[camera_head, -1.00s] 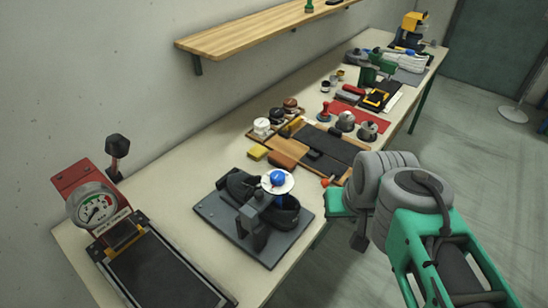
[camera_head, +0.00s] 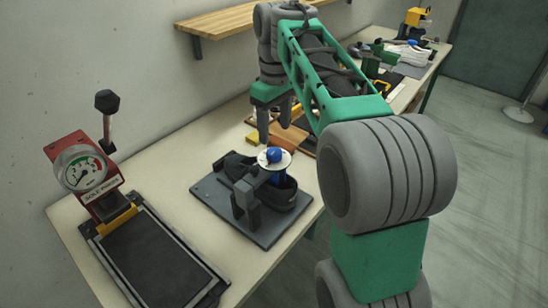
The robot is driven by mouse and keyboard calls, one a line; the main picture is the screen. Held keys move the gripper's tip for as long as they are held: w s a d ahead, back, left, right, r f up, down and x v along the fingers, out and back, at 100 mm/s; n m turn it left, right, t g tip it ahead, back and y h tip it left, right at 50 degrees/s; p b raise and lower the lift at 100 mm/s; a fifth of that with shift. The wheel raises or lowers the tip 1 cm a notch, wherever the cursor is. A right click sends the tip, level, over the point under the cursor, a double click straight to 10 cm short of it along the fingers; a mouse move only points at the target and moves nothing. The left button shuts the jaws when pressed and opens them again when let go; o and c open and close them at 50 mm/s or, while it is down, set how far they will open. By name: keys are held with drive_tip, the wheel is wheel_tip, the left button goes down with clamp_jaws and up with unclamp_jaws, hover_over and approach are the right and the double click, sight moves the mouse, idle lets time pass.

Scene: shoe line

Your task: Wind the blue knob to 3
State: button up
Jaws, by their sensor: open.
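The blue knob (camera_head: 274,155) sits on top of a white round dial (camera_head: 270,163), above a dark shoe clamp on a grey base plate (camera_head: 262,229). The dial's numbers and the knob's setting are too small to read. My gripper (camera_head: 274,122) is above and just behind the knob in the picture, fingers pointing down. It is open and empty, and I see no contact with the knob.
A red press with a gauge (camera_head: 82,168) and an upright black-ended lever (camera_head: 107,104) stands at the left, with a dark pad (camera_head: 155,262) before it. A wooden shelf (camera_head: 225,32) is on the wall.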

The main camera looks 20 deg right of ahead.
sight(274, 151)
drive_tip(key=shift+w+d+f, duration=0.1)
drive_tip(key=shift+w+f, duration=0.15)
drive_tip(key=shift+w, duration=0.15)
wheel_tip(274, 151, down, 8)
drive_tip(key=b, duration=0.7)
drive_tip(key=shift+r, duration=0.3)
drive_tip(key=shift+c, duration=0.2)
clamp_jaws()
